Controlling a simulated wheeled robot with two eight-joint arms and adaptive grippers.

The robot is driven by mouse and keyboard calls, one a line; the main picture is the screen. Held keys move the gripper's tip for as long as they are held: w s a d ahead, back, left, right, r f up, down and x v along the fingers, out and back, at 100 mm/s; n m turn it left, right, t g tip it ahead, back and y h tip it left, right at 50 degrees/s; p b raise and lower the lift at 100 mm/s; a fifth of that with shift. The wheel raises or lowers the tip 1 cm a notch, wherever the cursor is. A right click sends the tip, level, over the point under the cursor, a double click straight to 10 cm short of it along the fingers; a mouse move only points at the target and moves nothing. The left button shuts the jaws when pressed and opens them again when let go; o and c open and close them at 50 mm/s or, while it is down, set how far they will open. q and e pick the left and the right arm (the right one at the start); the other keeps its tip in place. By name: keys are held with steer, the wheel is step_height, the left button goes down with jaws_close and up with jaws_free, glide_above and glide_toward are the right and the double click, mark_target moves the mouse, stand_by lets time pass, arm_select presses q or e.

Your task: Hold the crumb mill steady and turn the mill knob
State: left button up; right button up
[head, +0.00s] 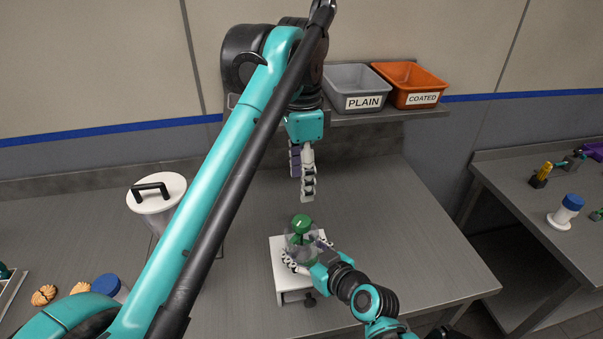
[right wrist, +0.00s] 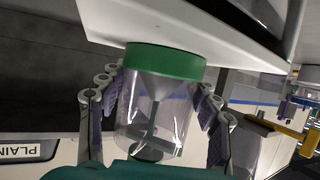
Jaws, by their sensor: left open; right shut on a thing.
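The crumb mill (head: 302,250) is a clear body with a green band, standing on a small white stand (head: 283,280). The green mill knob (head: 301,222) is on its top. My right gripper (head: 308,254) comes in from the lower right and is shut around the mill's body. In the right wrist view, the clear body of the mill (right wrist: 155,112) sits between both fingers, its green band against the white stand (right wrist: 190,30). My left gripper (head: 302,184) points down above the knob, open and empty, apart from it.
A grey bin marked PLAIN (head: 357,86) and an orange bin marked COATED (head: 410,84) sit on a shelf behind. A lidded canister (head: 157,193) and biscuits (head: 44,294) are at left. The counter right of the stand is clear.

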arm_select(q)
steer(key=shift+r, duration=0.4)
arm_select(e)
steer(key=o, duration=1.3)
